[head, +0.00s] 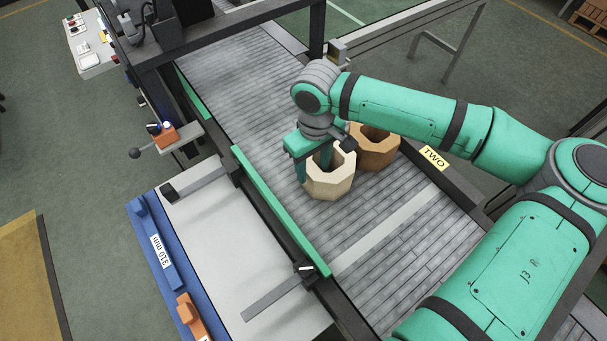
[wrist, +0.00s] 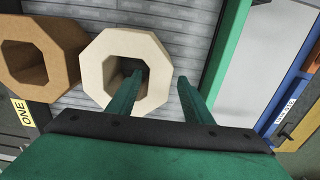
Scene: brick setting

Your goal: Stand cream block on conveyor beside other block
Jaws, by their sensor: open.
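The cream block (head: 330,187), an octagonal ring with a hole through its middle, stands upright on the grey slatted conveyor (head: 240,75). The brown block (head: 377,153), of like shape, stands close beside it to the right and behind. In the wrist view the cream block (wrist: 96,62) is in the middle and the brown block (wrist: 62,38) is at left. My gripper (head: 313,171) is open at the cream block. In the wrist view one finger of my gripper (wrist: 160,77) is at the hole and the other is outside the wall. The fingertips' exact depth is unclear.
A green rail (head: 275,205) runs along the conveyor's left side. Beyond it is a pale table (head: 225,235) with a blue edge. The conveyor is clear in front of and behind the blocks.

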